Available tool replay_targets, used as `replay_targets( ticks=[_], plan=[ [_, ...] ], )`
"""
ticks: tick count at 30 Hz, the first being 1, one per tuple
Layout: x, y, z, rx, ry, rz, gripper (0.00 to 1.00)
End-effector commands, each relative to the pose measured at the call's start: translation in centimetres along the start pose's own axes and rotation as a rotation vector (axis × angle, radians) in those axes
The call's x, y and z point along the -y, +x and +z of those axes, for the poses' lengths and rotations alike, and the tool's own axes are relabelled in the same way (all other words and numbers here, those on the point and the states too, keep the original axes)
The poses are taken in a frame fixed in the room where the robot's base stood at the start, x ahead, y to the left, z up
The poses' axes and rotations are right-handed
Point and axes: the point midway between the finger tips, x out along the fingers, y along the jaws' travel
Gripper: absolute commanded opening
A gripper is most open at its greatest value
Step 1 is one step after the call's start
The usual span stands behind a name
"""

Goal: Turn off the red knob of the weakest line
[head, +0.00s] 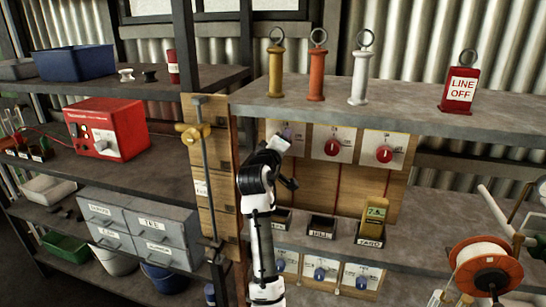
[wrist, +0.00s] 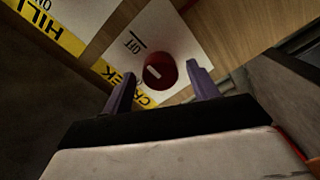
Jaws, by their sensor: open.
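Three white switch plates hang on the wooden board, with a middle red knob (head: 333,147) and a right red knob (head: 384,154). My arm mostly hides the left plate in the head view. My gripper (head: 287,136) is in front of that plate. In the wrist view, the open fingers of my gripper (wrist: 159,78) stand on either side of a red knob (wrist: 158,72) on a plate lettered CREEK and OFF; contact cannot be told. A neighbouring plate reads HILL (wrist: 38,18). A yellow tester (head: 375,212) with an unclear figure starting with 7 stands in the right-hand box, labelled YARD.
Blue knobs (head: 320,273) sit on lower plates. A red LINE OFF block (head: 461,85) and yellow, orange (head: 317,75) and white ringed handles stand on the top shelf. A wooden post (head: 215,180) with a metal rod is left of my arm. A reel (head: 485,270) is at right.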

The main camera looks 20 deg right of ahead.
Motion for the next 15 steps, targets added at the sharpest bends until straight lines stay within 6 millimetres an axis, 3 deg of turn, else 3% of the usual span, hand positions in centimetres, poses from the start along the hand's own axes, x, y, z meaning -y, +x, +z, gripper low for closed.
replay_targets(
  ticks=[15],
  plan=[
    [0.2, -10.5, 0.0, -0.003, 0.001, 0.000, 0.59]
  ],
)
